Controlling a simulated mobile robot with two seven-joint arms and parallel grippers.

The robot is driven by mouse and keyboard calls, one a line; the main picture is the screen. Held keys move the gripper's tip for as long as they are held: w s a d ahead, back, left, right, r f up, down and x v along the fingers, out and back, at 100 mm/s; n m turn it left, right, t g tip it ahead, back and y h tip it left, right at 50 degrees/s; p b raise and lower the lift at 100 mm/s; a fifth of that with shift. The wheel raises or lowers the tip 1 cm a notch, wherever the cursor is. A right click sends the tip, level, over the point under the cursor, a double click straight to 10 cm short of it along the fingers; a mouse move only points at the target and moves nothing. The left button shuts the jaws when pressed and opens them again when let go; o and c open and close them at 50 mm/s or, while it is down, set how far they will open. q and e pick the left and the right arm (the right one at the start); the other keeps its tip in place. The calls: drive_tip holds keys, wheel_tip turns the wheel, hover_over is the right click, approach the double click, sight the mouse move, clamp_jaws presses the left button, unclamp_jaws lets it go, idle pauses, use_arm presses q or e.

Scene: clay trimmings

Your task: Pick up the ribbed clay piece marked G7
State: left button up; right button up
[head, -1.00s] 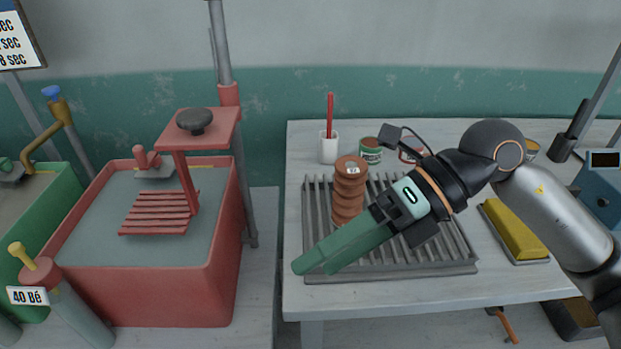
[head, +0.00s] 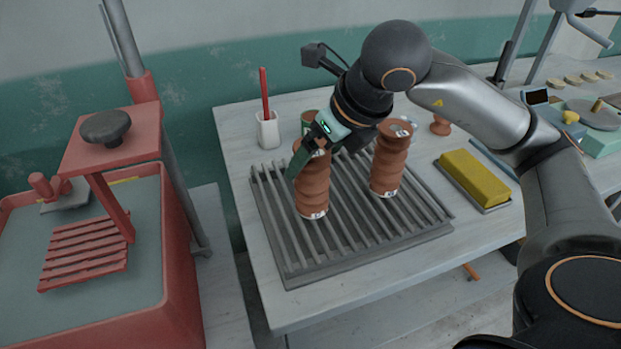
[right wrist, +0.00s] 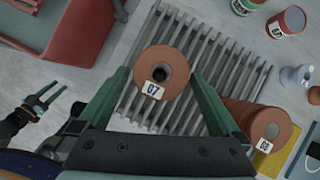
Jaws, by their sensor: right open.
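The ribbed clay piece marked G7 (right wrist: 174,82) stands upright on the grey slatted rack; its hollow end and G7 tag face the right wrist camera. In the head view it is the left ribbed piece (head: 313,190). My right gripper (head: 304,158) comes down over its top, open. In the right wrist view the fingers (right wrist: 160,76) lie on either side of the piece, with no clear contact. My left gripper (right wrist: 45,103) shows at the wrist view's left edge, fingers apart and empty.
The slatted rack (head: 347,265) lies on a pale table (head: 240,130). A white cup with a red stick (head: 267,130) stands behind it. A yellow block (head: 474,178) is to the right, and a red tank (head: 180,270) is to the left.

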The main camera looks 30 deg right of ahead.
drive_tip(key=shift+x, duration=2.95)
clamp_jaws()
